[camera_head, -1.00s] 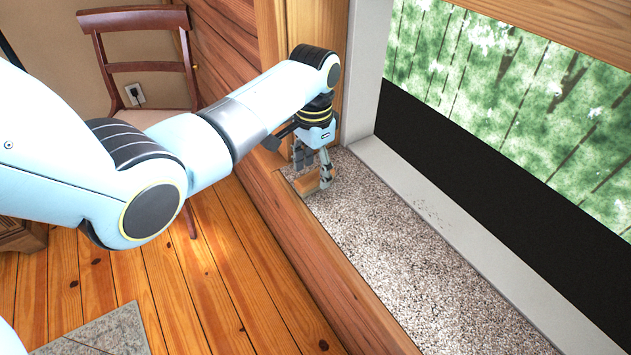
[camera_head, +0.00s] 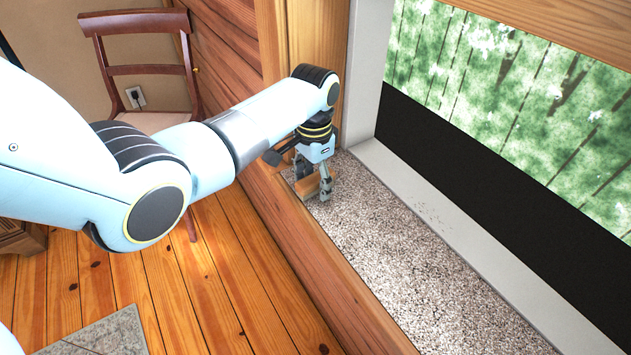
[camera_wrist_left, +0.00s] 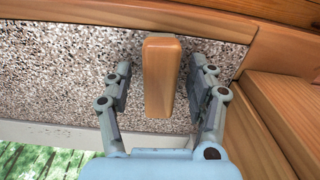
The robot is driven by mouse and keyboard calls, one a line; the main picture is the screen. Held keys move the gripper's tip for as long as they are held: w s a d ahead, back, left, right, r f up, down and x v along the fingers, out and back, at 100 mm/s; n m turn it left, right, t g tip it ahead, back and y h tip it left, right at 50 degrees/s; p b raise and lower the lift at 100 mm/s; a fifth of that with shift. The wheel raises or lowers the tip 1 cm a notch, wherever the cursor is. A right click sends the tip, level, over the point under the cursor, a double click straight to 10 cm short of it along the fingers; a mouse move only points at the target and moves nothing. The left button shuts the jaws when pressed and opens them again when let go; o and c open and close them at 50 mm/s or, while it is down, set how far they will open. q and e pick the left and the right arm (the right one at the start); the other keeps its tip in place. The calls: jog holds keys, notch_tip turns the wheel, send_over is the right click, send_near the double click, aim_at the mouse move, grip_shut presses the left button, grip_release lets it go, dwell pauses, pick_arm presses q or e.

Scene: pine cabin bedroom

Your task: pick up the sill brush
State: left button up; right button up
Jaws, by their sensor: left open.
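The sill brush shows in the left wrist view as a wooden block (camera_wrist_left: 161,78) on the speckled sill. In the head view its wooden side (camera_head: 309,186) shows at the far end of the sill, partly hidden by the fingers. My left gripper (camera_head: 314,190) is low over the sill with its fingers around the brush. In the left wrist view the left gripper (camera_wrist_left: 160,85) is open, one finger on each side of the brush, with gaps visible on both sides. My right gripper is not in view.
The speckled sill (camera_head: 400,255) is clear toward the front. A window frame (camera_head: 362,75) and the window stand along its right side. A wooden chair (camera_head: 140,60) stands at the back left, above the plank floor (camera_head: 215,275). A rug (camera_head: 105,335) lies at the bottom left.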

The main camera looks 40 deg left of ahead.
aim_at(316, 178)
pick_arm(q)
grip_shut()
dwell(0.4)
jog(key=shift+r, duration=0.1)
jog(key=shift+r, duration=0.25)
jog(key=r, duration=0.2)
jog(key=r+p, duration=0.1)
jog(key=r, duration=0.1)
jog(key=shift+d+r, duration=0.2)
jog(key=shift+r, duration=0.1)
jog(key=s+d+r+p, duration=0.1)
jog(key=s+d+r, duration=0.1)
jog(key=d+r, duration=0.4)
jog(key=d, duration=0.5)
jog(key=shift+s, duration=0.2)
jog(key=shift+r, duration=0.1)
